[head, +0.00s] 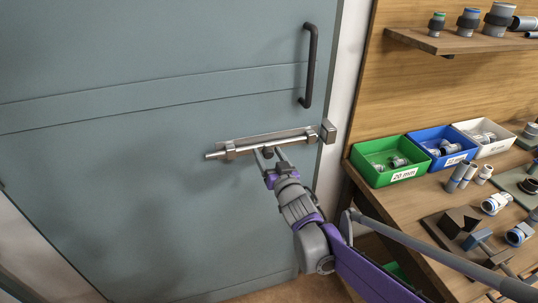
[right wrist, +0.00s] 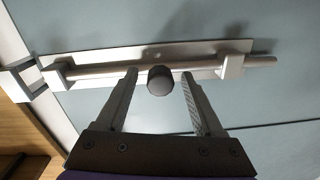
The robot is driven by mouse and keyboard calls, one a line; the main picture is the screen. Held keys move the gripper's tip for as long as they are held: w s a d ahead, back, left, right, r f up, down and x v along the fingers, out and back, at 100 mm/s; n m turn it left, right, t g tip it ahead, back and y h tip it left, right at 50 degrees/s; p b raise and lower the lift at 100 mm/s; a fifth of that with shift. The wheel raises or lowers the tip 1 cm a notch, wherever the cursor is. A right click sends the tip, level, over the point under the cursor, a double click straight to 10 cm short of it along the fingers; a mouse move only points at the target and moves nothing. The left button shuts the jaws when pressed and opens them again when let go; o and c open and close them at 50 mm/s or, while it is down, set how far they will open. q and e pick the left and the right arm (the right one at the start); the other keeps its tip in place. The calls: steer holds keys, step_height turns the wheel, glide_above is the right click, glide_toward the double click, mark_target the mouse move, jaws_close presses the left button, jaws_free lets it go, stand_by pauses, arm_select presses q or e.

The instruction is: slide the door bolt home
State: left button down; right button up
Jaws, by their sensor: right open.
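The door bolt (head: 262,143) is a metal rod in brackets on a plate, fixed to the grey-blue door (head: 130,130). The rod (right wrist: 205,67) sticks out past the bracket away from the keeper. The keeper (head: 328,132) is a grey block on the frame; it also shows in the right wrist view (right wrist: 14,80). A gap shows between the plate's end and the keeper. The dark round bolt knob (right wrist: 160,81) sits between the fingers of my right gripper (head: 267,153), which is open, with space on both sides of the knob. My left gripper is not in view.
A dark vertical door handle (head: 309,65) is above the bolt. To the right, a wooden workbench (head: 425,195) holds a green bin (head: 372,174), a blue bin (head: 436,158), a white bin (head: 500,146) and loose fittings. A shelf (head: 455,42) carries more fittings. The door left of the bolt is clear.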

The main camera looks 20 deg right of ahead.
jaws_close()
stand_by(1.4)
